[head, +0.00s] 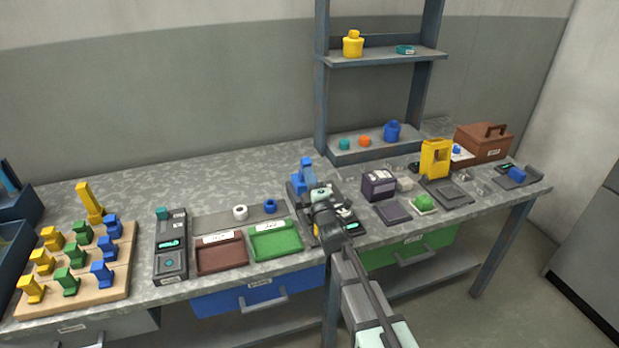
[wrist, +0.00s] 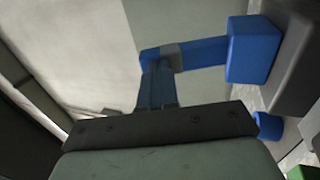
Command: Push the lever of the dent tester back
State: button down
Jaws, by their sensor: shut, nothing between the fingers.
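The device with a blue upper part, which I take to be the dent tester (head: 298,187), stands near the middle of the bench, partly hidden by my arm. Its blue lever part (head: 306,164) rises at the back. In the wrist view a blue bar (wrist: 205,52) runs to a larger blue block (wrist: 252,50) at the right. My gripper (head: 317,192) is shut and empty, in front of the blue part. In the wrist view its fingertips (wrist: 168,56) are at the left end of the bar; whether they touch it is unclear.
A red tray (head: 221,253) and green tray (head: 275,241) lie left of the tester. A dark purple box (head: 379,185) and a yellow press-like device (head: 435,158) stand to the right. A shelf rack (head: 387,59) rises behind.

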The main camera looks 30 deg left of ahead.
aim_at(305, 162)
jog(key=shift+w+a+r+g+h, duration=0.35)
jog(key=shift+r+g+h, duration=0.1)
jog(key=shift+g+h, duration=0.45)
jog(key=shift+w+a+r, duration=0.9)
jog(key=shift+w+a, duration=0.25)
jog(key=shift+x, duration=1.65)
jog(key=shift+w+a+r, duration=0.1)
jog(key=shift+r, duration=0.05)
jog(key=s+d+r, duration=0.5)
jog(key=s+d, duration=0.4)
jog(key=shift+s+d, duration=0.25)
